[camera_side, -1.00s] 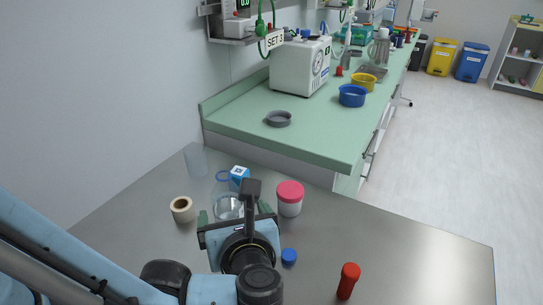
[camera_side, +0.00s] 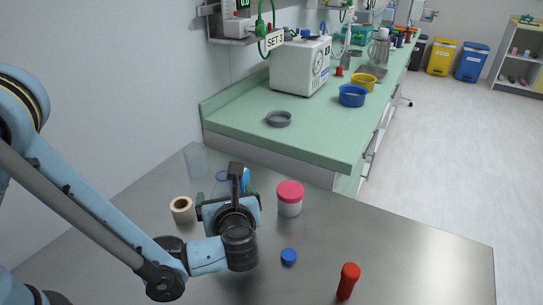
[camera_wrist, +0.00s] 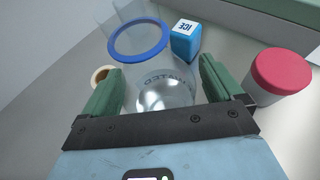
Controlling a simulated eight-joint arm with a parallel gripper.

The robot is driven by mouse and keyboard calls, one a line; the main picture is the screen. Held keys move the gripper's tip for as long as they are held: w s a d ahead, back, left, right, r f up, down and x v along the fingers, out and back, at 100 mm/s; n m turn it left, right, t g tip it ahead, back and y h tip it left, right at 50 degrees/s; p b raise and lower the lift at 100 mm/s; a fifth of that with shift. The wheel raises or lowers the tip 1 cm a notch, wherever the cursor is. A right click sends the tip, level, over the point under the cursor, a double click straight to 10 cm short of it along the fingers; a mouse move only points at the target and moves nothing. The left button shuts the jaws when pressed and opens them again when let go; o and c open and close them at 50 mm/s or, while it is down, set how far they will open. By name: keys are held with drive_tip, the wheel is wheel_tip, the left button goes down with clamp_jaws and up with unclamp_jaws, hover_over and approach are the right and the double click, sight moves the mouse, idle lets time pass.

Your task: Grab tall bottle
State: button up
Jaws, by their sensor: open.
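The tall bottle is clear with a blue rim and printed letters on its side; it stands in the wrist view (camera_wrist: 162,72). In the side view its blue rim (camera_side: 221,175) shows just behind my gripper (camera_side: 228,200), and its lower part is mostly hidden. My gripper (camera_wrist: 160,68) is open, with one green finger on each side of the bottle in the wrist view. I cannot tell whether either finger touches it.
A blue ICE box (camera_wrist: 185,40) stands close behind the bottle. A red-lidded jar (camera_side: 289,199) is to the right, a tape roll (camera_side: 182,209) to the left. A blue cap (camera_side: 289,256) and red bottle (camera_side: 348,281) are nearer.

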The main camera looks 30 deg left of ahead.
sight(222, 182)
drive_tip(key=shift+c, duration=0.3)
drive_tip(key=c, duration=1.1)
drive_tip(key=shift+r, duration=0.2)
drive_tip(key=shift+c, duration=0.2)
drive_tip(key=shift+r, duration=1.25)
drive_tip(key=s+d+r, duration=0.5)
drive_tip(key=shift+s+d+r, duration=0.1)
drive_tip(key=shift+s+r, duration=0.25)
drive_tip(key=shift+a+r+v, duration=0.1)
drive_tip(key=shift+r+v, duration=0.05)
drive_tip(key=shift+v, duration=0.95)
drive_tip(key=shift+a+r+v, duration=0.1)
drive_tip(key=shift+r+v, duration=0.05)
drive_tip(key=shift+v, duration=0.95)
drive_tip(key=shift+s, duration=0.1)
